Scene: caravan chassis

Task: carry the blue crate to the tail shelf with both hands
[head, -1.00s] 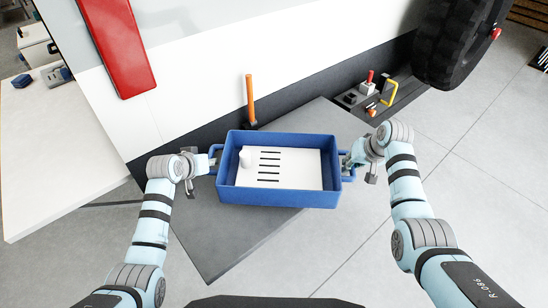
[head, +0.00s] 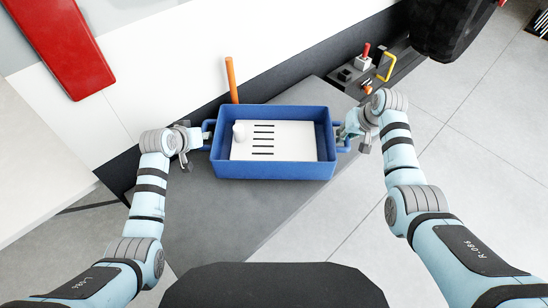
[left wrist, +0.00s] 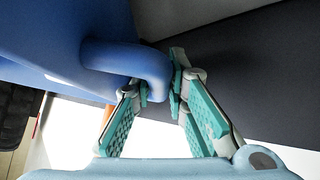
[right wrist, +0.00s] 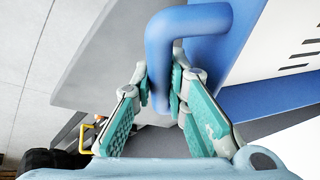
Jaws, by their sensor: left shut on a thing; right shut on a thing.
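The blue crate (head: 275,172) is in the middle of the head view, over the dark grey shelf (head: 200,215). I cannot tell whether it touches the shelf. A white slotted panel (head: 295,148) with a small white knob lies inside it. My left gripper (head: 203,136) is shut on the crate's left handle, a blue loop that shows large in the left wrist view (left wrist: 125,60). My right gripper (head: 346,132) is shut on the right handle, which passes between the fingers in the right wrist view (right wrist: 158,60). The crate looks about level.
An orange upright lever (head: 232,80) stands just behind the crate. A dark panel with a red-knobbed lever (head: 365,55) and a yellow handle (head: 386,66) is at the back right, near a black tyre (head: 445,30). A pale table (head: 35,170) is at the left. Floor is clear at right.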

